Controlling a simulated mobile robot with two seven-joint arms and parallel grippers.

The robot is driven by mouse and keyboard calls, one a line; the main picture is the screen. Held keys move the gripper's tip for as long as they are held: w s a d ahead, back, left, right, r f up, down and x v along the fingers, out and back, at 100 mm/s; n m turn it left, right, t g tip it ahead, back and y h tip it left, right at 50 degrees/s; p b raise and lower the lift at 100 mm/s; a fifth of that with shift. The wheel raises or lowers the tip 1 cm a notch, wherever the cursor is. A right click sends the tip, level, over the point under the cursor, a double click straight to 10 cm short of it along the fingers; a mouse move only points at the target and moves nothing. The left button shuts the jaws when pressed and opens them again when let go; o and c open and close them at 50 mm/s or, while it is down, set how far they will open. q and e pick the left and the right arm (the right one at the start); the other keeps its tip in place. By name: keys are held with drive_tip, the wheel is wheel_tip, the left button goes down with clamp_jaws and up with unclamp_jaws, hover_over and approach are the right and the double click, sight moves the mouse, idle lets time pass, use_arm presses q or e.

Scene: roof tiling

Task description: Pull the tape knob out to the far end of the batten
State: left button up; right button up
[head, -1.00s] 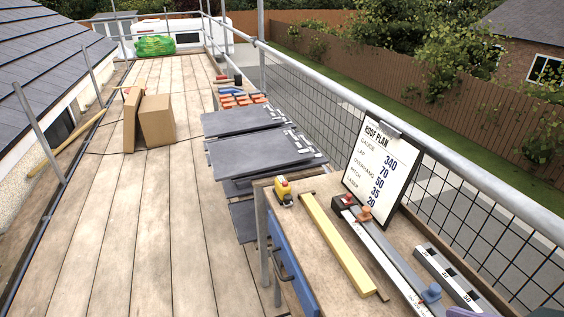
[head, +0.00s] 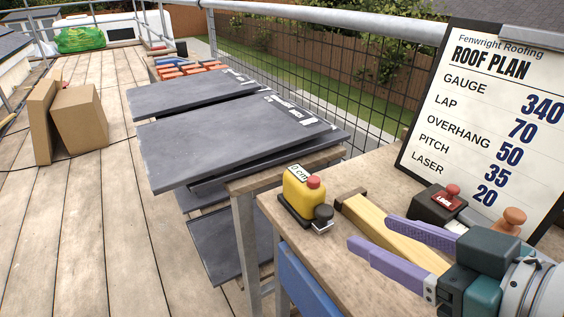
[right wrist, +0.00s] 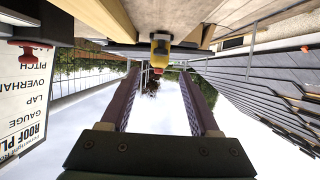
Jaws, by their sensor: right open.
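The yellow tape (head: 304,190) stands on the near left corner of the bench, with a red button on top and a "0 cm" label. Its dark round knob (head: 323,213) is at its right side. The yellow wooden batten (head: 405,238) lies on the bench, its far end close to the tape. My right gripper (head: 368,232) has two purple fingers spread apart, empty, above the batten and right of the tape, not touching the knob. In the right wrist view the tape (right wrist: 160,46) shows between the fingers (right wrist: 160,85), ahead of them. My left gripper is not in view.
A black box with a red button (head: 438,206) and an orange-brown knob (head: 508,221) stand behind my right gripper. The roof plan board (head: 490,120) stands at the bench's back. Slate stacks (head: 235,140) lie beyond the bench; cardboard boxes (head: 78,120) stand on the deck.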

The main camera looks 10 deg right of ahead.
sight(329, 213)
drive_tip(key=b+x, duration=0.2)
drive_tip(key=x, duration=0.6)
drive_tip(key=shift+s+f+b, duration=0.15)
drive_tip(key=shift+b, duration=0.15)
drive_tip(key=shift+w+a+f, duration=0.1)
drive_tip(key=shift+w+a, duration=0.05)
drive_tip(key=shift+w, duration=0.25)
drive_tip(key=shift+c, duration=0.2)
clamp_jaws()
idle(0.4)
